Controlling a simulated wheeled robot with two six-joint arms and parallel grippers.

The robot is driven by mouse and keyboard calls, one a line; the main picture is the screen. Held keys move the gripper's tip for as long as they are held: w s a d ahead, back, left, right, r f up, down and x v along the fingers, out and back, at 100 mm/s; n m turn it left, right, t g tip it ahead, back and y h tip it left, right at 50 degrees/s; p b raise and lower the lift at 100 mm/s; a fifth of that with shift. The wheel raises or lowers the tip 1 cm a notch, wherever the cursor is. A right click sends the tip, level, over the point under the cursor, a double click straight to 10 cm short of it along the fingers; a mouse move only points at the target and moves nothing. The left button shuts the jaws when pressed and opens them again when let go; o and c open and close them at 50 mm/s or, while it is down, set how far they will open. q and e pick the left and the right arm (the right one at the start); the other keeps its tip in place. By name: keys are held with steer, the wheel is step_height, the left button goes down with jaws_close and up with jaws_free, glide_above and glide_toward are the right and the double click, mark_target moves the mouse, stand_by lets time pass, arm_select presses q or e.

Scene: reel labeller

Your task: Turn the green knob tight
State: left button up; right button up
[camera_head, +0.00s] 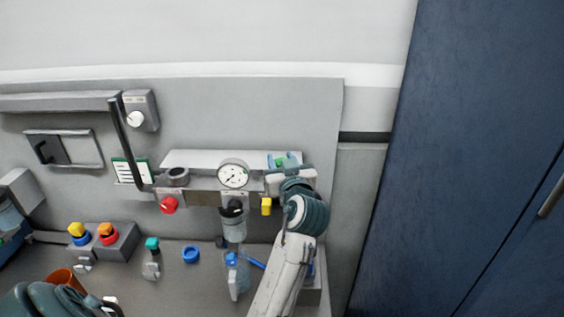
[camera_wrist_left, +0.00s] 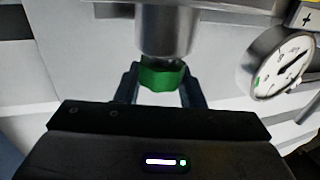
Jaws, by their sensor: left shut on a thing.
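The green knob (camera_wrist_left: 162,75) sits at the end of a grey metal cylinder (camera_wrist_left: 166,27) in the left wrist view. The two dark fingers of my left gripper (camera_wrist_left: 160,86) are on either side of it and shut on it. In the head view my left gripper (camera_head: 283,160) is at the right end of the panel's fittings, with a small bit of green between its fingers. My wrist and forearm hide most of the fitting there. How tight the knob is cannot be seen.
A round gauge (camera_head: 232,175) is just left of my left gripper, with a yellow part (camera_head: 266,206) below. A red knob (camera_head: 168,204) and black lever (camera_head: 125,142) are further left. A clear bottle (camera_head: 236,277) stands near my forearm. A blue cabinet (camera_head: 455,150) is right.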

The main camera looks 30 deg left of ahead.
arm_select(q)
steer(key=shift+a+m+t+h, duration=0.1)
steer(key=shift+m+t+h, duration=0.6)
steer(key=m+t+h, duration=0.3)
steer(key=h, duration=0.2)
steer(key=shift+m, duration=0.3)
steer(key=shift+m+t+h, duration=0.4)
steer(key=shift+m+h, duration=0.4)
steer(key=shift+h, duration=0.4)
arm_select(e)
steer(key=shift+d+r, duration=0.1)
steer(key=shift+d, duration=0.3)
arm_select(q)
steer(key=shift+h, duration=0.3)
arm_select(e)
steer(key=shift+a, duration=0.2)
